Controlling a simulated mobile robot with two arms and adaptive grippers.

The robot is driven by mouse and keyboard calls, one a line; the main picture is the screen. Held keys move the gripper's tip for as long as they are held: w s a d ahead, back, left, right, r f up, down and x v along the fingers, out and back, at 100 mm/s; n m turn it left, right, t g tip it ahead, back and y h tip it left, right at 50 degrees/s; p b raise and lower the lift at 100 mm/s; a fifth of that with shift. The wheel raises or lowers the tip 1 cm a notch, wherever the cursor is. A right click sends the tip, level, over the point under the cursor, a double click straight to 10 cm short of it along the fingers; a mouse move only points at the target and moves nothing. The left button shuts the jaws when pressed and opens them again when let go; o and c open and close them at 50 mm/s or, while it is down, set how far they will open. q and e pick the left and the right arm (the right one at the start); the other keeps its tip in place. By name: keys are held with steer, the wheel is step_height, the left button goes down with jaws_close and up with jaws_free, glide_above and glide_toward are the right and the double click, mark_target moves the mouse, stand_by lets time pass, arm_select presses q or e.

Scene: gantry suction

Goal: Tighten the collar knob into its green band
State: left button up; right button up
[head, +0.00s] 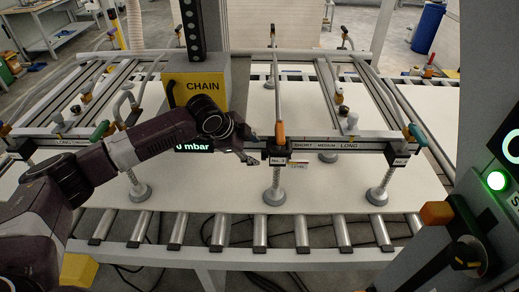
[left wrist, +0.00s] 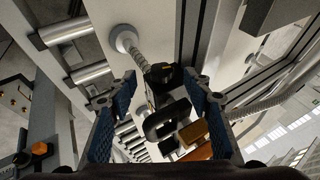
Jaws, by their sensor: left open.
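In the head view my left gripper (head: 248,157) is just left of the collar marked No. 3 (head: 277,160), on the front rail of the suction frame. In the left wrist view my left gripper (left wrist: 160,82) is open, its blue-padded fingers wide apart. An orange handle (head: 280,132) rises above the collar. My right gripper is not in view.
Suction cups (head: 273,196) on ribbed stems rest on a large pale sheet (head: 330,202) over the rollers (head: 300,232). A yellow chain box (head: 190,88) stands behind my left arm. The grey column (head: 482,90) with a lit green button (head: 495,180) takes up the right side.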

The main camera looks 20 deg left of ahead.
mark_target(265, 155)
arm_select(q)
steer(key=p+x, duration=0.1)
steer(key=x, duration=0.3)
steer(key=shift+w+f, duration=0.25)
steer(key=shift+w, duration=0.05)
steer(key=shift+s, duration=0.1)
steer(key=c, duration=1.1)
steer(key=shift+f, duration=0.1)
steer(key=shift+c, duration=0.2)
